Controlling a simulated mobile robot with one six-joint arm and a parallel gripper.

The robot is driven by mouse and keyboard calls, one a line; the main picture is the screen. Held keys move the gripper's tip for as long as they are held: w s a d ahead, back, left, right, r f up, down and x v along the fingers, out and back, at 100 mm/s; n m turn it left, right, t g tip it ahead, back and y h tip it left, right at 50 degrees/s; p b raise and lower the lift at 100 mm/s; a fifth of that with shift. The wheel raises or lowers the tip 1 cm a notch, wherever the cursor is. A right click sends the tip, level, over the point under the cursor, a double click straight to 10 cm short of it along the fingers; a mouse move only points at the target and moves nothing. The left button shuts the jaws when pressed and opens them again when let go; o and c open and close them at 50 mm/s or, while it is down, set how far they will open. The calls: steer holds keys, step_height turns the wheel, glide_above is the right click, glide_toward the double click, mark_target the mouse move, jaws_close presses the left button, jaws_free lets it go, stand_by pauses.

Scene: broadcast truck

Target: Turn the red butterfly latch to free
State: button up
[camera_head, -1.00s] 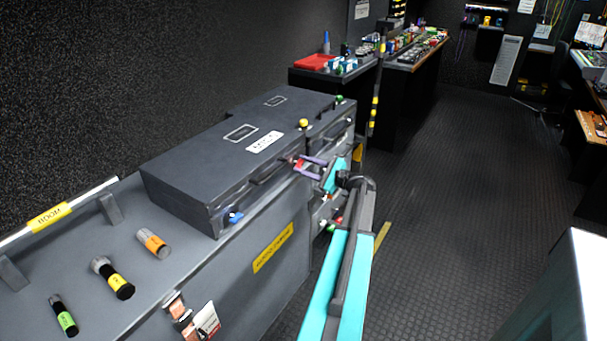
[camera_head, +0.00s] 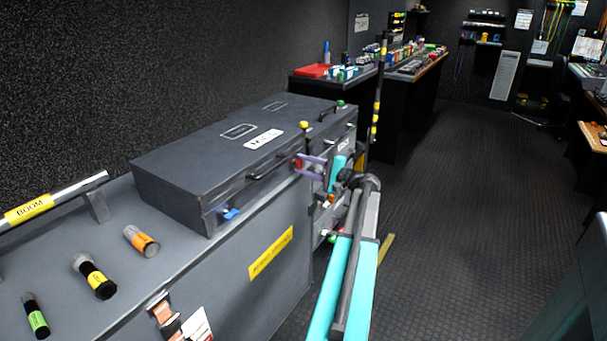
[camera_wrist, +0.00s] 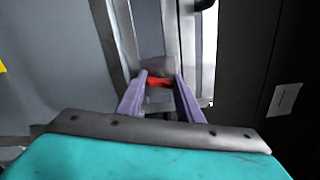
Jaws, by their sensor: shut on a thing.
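The red butterfly latch (camera_wrist: 159,82) shows in the wrist view between my gripper's two purple fingertips, on a grey metal front. My gripper (camera_wrist: 160,78) is shut on it, with a finger on each side. In the head view the gripper (camera_head: 305,165) is at the front right corner of the dark flat case, and a bit of the red latch (camera_head: 298,163) shows by the fingers. The fingers and wrist hide most of the latch there, and its exact angle is hard to tell.
The dark case (camera_head: 200,160) lies on a grey chest (camera_head: 240,290) with a blue latch (camera_head: 231,214) at its near corner. Several short cylinders and a boom pole (camera_head: 50,202) lie on the chest. The floor (camera_head: 450,220) to the right is clear.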

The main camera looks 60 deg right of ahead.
steer(key=shift+f+n+b, duration=0.1)
steer(key=shift+n+b, duration=0.7)
steer(key=shift+b, duration=0.05)
steer(key=o, duration=1.1)
steer(key=shift+s, duration=0.1)
steer(key=s, duration=1.3)
steer(key=shift+s+a, duration=0.1)
steer(key=shift+s, duration=0.2)
